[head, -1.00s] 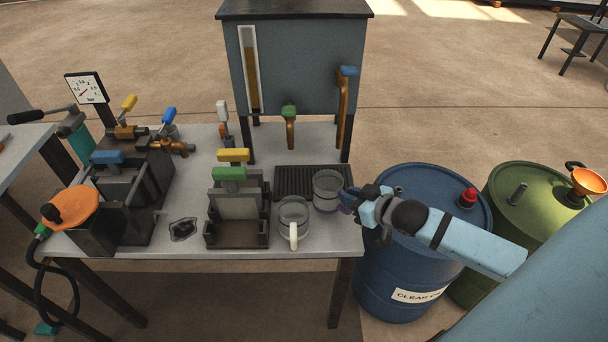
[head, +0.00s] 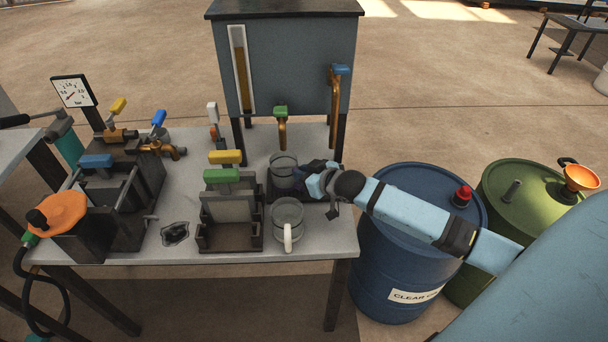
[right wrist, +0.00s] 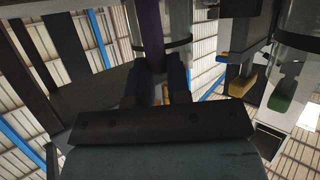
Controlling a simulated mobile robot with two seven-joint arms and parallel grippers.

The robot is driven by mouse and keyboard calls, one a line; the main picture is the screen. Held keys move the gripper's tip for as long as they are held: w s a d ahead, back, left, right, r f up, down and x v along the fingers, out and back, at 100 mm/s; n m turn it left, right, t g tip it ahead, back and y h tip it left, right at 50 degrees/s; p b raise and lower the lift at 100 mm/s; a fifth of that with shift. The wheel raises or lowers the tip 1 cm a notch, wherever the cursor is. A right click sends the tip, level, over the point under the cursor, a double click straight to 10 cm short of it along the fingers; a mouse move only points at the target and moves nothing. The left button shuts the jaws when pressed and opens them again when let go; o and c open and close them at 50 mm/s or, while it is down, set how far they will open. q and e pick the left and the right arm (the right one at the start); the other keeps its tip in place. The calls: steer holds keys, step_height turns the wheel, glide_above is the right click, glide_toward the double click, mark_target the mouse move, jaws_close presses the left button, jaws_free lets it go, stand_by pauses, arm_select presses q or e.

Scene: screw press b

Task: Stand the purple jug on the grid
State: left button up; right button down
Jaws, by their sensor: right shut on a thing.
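The purple jug (head: 283,172) is a clear glass cup, upright, over the left part of the dark grid (head: 273,191), below the green-handled tap (head: 282,118). I cannot tell whether its base touches the grid. My right gripper (head: 306,177) comes in from the right and is shut on the jug's purple handle. In the right wrist view the purple handle (right wrist: 153,38) sits between the fingers (right wrist: 160,85). The gripper hides part of the grid. My left gripper is not in view.
A second glass jug with a white handle (head: 288,220) stands just in front of the grid. A dark press with green and yellow handles (head: 228,205) is to its left. The grey tank (head: 285,65) rises behind. A blue drum (head: 400,270) stands right of the table.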

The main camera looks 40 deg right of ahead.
steer(key=shift+r, duration=0.1)
steer(key=c, duration=1.1)
jaws_free()
